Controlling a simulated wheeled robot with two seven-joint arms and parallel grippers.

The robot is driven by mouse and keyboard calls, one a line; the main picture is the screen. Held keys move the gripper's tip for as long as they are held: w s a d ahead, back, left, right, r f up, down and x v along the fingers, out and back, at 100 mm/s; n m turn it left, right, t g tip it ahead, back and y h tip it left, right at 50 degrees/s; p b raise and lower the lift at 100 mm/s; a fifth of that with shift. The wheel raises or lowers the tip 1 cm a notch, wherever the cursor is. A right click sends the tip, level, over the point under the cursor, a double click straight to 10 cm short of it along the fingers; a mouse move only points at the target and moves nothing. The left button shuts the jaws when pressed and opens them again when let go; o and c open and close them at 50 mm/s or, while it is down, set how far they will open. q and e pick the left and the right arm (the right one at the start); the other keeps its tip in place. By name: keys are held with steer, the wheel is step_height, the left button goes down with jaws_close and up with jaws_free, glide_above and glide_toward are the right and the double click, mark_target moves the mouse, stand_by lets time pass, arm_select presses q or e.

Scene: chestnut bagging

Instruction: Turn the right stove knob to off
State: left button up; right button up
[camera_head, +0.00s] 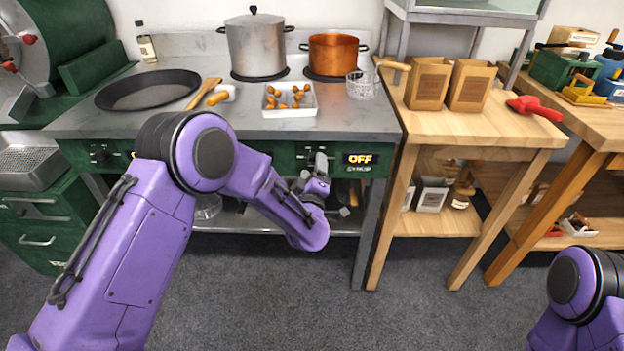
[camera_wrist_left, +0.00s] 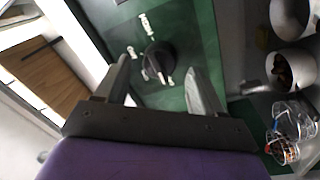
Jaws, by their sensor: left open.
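The green stove front carries an amber display (camera_head: 360,159) that reads OFF, right of my left gripper (camera_head: 318,168). In the left wrist view a black round knob (camera_wrist_left: 158,62) sits on the green panel with white lettering around it. My left gripper also shows there (camera_wrist_left: 160,80), open, one finger on each side of the knob. Gaps show between the fingers and the knob, and I cannot tell how deep the tips reach. In the head view my left wrist and gripper mostly cover this knob. Another knob (camera_head: 99,154) is at the panel's left. My right gripper is out of view.
On the stove top are a steel pot (camera_head: 256,45), a copper pot (camera_head: 333,54), a black pan (camera_head: 147,90), a white tray (camera_head: 289,110) of chestnuts and a glass bowl (camera_head: 362,84). A wooden table (camera_head: 470,126) with paper bags stands right. The grey floor in front is clear.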

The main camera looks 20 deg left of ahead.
arm_select(q)
steer(key=v, duration=0.9)
steer(key=shift+w, duration=0.1)
steer(key=s+a+f+m+g+h+p, duration=0.1)
steer(key=s+a+f+m+g+p, duration=0.2)
steer(key=s+f, duration=0.4)
steer(key=s+a+f+m+g+h+p, duration=0.1)
steer(key=s+a+f+m+g, duration=0.2)
steer(key=s+f, duration=0.35)
steer(key=s+a+f+g+p, duration=0.1)
steer(key=s+a+g, duration=0.1)
steer(key=s, duration=0.5)
steer(key=s+a+f+m+g+p, duration=0.1)
steer(key=s+g, duration=0.3)
steer(key=s, duration=0.4)
steer(key=s+a+f+g+y+p, duration=0.1)
steer(key=s+a+f+g+p, duration=0.1)
steer(key=s, duration=0.5)
steer(key=shift+s+a+f+g+p, duration=0.3)
steer(key=shift+a+f+g+p, duration=0.1)
steer(key=shift+a+f, duration=0.4)
steer(key=shift+r, duration=0.1)
